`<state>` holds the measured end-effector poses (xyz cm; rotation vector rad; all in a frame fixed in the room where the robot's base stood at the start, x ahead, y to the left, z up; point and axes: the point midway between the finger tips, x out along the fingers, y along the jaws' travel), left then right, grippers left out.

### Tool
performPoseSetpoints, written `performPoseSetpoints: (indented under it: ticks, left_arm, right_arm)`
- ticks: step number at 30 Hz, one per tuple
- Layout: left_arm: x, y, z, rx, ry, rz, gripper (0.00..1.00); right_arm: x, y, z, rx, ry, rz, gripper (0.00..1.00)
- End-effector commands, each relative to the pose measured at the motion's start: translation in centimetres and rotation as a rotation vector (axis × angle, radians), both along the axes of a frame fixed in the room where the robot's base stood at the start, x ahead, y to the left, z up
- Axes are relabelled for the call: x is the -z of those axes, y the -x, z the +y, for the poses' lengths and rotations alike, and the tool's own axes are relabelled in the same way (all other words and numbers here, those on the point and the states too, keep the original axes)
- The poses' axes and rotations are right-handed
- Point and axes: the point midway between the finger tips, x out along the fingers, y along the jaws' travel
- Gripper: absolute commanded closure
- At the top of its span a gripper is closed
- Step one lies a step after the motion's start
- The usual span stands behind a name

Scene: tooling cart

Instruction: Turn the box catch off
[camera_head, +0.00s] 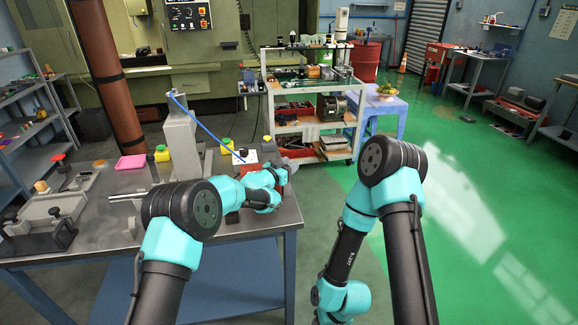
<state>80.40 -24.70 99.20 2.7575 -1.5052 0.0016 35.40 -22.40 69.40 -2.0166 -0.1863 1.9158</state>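My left arm reaches over the workbench (105,215) to its right end. My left gripper (277,172) is at the far end of the teal wrist, low over the bench top. The wrist covers most of it, so I cannot see whether its fingers are open or touching anything. A small red item (287,163) shows just beyond the wrist, partly hidden. I cannot clearly make out a box catch; it may be this item or be hidden by the wrist. My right arm hangs down right of the bench, with its gripper below the picture.
A grey upright fixture (181,140) with a blue hose, a pink tray (131,162), yellow items (162,153) and a vise-like tool (48,212) are on the bench. A shelved cart (312,115) and a blue stool (384,105) stand behind. Green floor at right is open.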

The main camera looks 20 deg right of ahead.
Motion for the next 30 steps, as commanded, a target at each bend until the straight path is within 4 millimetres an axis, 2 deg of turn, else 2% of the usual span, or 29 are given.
performPoseSetpoints:
  ticks: [1,6,17,23,30]
  left_arm:
    - [0.0,0.0,0.0,0.000,0.000,0.000,0.57]
    - [0.0,0.0,0.0,0.000,0.000,0.000,0.42]
    - [0.1,0.2,0.3,0.000,-0.001,0.002,0.42]
    - [0.0,1.1,1.8,-0.001,0.000,0.001,0.42]
    - [0.0,3.0,4.8,-0.001,0.000,0.002,0.42]
  right_arm:
    - [0.0,0.0,0.0,0.000,0.000,0.000,0.57]
    - [0.0,0.0,0.0,0.000,0.000,0.000,0.57]
    - [0.0,0.0,0.0,0.000,0.000,0.000,0.57]
    - [0.0,0.0,0.0,0.000,0.000,0.000,0.57]
    - [0.0,0.0,0.0,0.000,0.000,0.000,0.57]
